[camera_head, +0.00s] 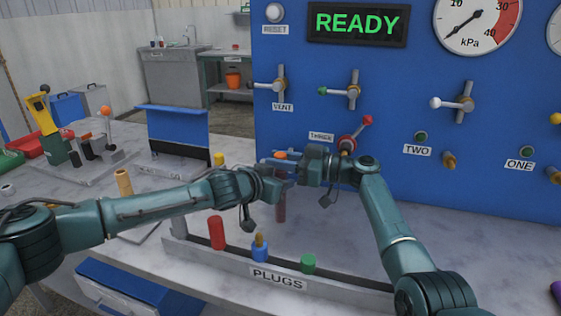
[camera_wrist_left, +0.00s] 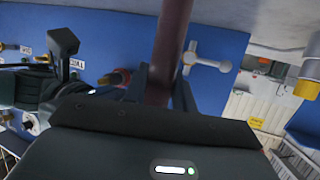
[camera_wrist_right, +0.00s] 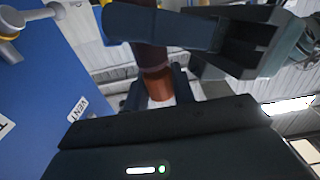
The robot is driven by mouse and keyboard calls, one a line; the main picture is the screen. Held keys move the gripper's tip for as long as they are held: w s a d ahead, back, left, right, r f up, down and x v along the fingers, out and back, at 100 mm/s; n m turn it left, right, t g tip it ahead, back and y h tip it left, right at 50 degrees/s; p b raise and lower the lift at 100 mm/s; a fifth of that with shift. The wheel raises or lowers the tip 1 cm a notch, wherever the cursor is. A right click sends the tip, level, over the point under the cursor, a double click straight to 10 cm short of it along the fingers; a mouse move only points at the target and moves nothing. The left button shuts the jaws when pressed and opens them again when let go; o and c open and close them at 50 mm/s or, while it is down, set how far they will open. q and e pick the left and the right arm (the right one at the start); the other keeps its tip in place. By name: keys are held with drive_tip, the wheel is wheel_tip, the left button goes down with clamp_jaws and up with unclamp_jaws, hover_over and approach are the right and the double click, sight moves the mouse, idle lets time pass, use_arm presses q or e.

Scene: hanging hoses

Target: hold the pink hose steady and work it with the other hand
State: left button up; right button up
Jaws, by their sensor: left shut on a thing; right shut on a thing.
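The hose, dull dark red rather than bright pink, stands about upright in front of the blue panel. Its lower part (camera_head: 281,209) shows below my left gripper (camera_head: 284,187); its orange end (camera_head: 280,155) shows at the top, by my right gripper (camera_head: 272,161). My left gripper is shut on the dark red length (camera_wrist_left: 172,40), which passes between its fingers (camera_wrist_left: 163,88). My right gripper is shut around the hose near the copper-orange end (camera_wrist_right: 158,84), above the left one. The fingers and wrists hide the hose's middle in the head view.
The blue panel (camera_head: 450,120) stands close behind, with valve handles (camera_head: 340,92) and a red-knobbed fitting (camera_head: 348,143) by the THREE label. A PLUGS rack (camera_head: 225,259) with red (camera_head: 217,232), blue (camera_head: 260,250) and green (camera_head: 308,263) plugs is in front. Grey tabletop (camera_head: 345,232) lies bare at right.

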sight(280, 154)
drive_tip(key=shift+r, duration=0.35)
drive_tip(key=shift+r, duration=2.25)
drive_tip(key=shift+r, duration=1.5)
use_arm(q)
drive_tip(key=o, duration=1.1)
